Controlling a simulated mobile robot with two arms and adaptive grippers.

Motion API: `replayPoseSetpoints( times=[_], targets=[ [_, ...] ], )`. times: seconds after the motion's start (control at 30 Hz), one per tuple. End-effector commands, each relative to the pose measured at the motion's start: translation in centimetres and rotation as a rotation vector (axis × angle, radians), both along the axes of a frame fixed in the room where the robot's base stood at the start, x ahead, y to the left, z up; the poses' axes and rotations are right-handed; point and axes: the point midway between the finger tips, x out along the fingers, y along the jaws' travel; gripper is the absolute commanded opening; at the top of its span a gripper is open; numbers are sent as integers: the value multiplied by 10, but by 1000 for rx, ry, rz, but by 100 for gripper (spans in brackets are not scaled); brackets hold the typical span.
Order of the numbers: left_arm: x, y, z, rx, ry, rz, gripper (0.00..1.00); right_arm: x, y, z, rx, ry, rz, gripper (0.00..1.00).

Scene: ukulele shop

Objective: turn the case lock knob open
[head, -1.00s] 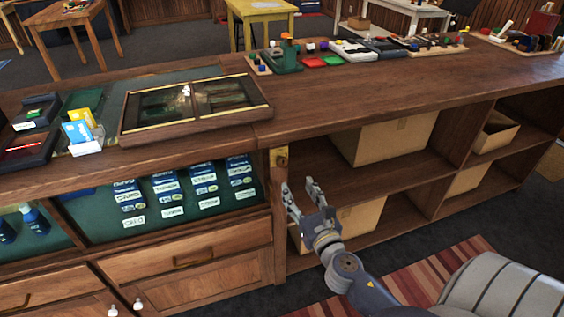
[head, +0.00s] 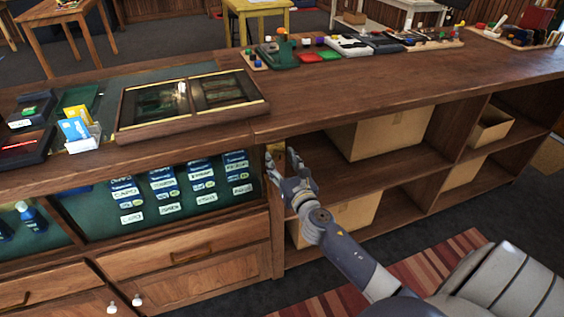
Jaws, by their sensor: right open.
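A small brass lock plate (head: 275,149) sits high on the wooden post at the right end of the glass-fronted display case (head: 165,190). Its lower part and any knob on it are hidden by my gripper. My right gripper (head: 281,161) is open, its fingertips right in front of the brass plate with a finger on either side. I cannot tell whether the fingers touch it. My left gripper is out of view.
The wooden counter (head: 350,95) runs above the case, carrying a glass-lidded frame (head: 190,117) and trays of small parts. Open shelves with cardboard boxes (head: 378,135) lie right of the post. A striped rug (head: 440,258) covers part of the floor.

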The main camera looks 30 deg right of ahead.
Motion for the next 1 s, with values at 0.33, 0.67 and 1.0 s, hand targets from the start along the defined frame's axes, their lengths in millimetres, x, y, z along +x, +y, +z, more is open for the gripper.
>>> replayPoseSetpoints(
  times=[0.33, 0.67, 1.0],
  targets=[
    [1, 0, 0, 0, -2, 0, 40, 0, 0, 0, 0, 0, 0, 4],
    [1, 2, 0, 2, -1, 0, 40, -1, 0, 0, 38, -9, 0, 4],
    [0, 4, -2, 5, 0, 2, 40, -1, -1, -1, 256, -61, 0, 4]
  ],
)
